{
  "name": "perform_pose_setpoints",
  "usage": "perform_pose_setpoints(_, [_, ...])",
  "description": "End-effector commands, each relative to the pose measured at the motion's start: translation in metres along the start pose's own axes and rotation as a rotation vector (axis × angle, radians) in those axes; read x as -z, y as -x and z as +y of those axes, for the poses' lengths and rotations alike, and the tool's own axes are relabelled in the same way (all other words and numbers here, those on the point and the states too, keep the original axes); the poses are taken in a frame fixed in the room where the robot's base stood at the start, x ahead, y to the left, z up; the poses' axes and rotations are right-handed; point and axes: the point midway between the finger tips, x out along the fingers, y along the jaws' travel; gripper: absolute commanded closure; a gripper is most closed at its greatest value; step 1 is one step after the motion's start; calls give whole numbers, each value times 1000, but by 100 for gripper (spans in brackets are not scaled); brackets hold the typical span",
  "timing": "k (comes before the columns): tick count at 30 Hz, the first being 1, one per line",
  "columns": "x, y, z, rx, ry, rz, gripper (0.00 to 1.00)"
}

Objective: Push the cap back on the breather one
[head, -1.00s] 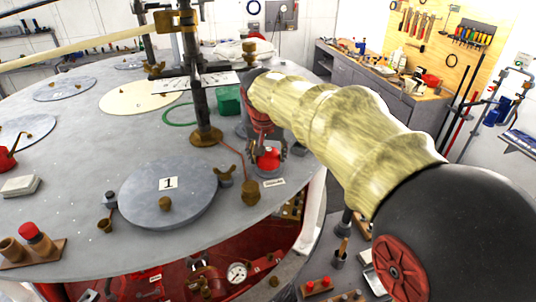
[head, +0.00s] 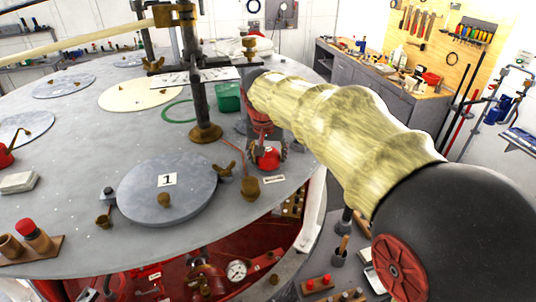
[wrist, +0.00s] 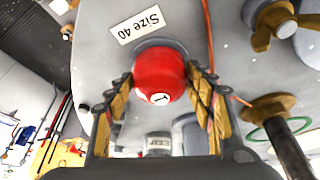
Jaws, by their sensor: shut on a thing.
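The red cap (head: 267,157) with a small white mark is between the fingers of my gripper (head: 268,148) at the deck's right edge. In the wrist view the red cap (wrist: 158,75) is gripped from both sides by the ridged fingers. A grey round collar (wrist: 160,45) shows around the cap's far side, at the deck. The cap is over this collar; how far down it sits cannot be told. The breather's opening is hidden beneath the cap. A "Size 40" label (wrist: 145,24) lies beside it, and also shows in the head view (head: 274,179).
A round grey lid marked 1 (head: 160,205) with brass wing nuts lies left of my gripper. A dark upright post (head: 200,100) on a brass foot stands close behind. A green box (head: 228,97) is behind that. The deck's edge is just right.

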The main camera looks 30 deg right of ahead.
Motion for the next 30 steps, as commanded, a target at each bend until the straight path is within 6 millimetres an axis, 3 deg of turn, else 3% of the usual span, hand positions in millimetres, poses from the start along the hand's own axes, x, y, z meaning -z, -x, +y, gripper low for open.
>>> perform_pose_setpoints(26, [-1, -2, 0, 0, 0, 0, 67])
perform_pose_setpoints(27, [-1, -2, 0, 0, 0, 0, 45])
perform_pose_setpoints(30, [-1, -2, 0, 0, 0, 0, 39])
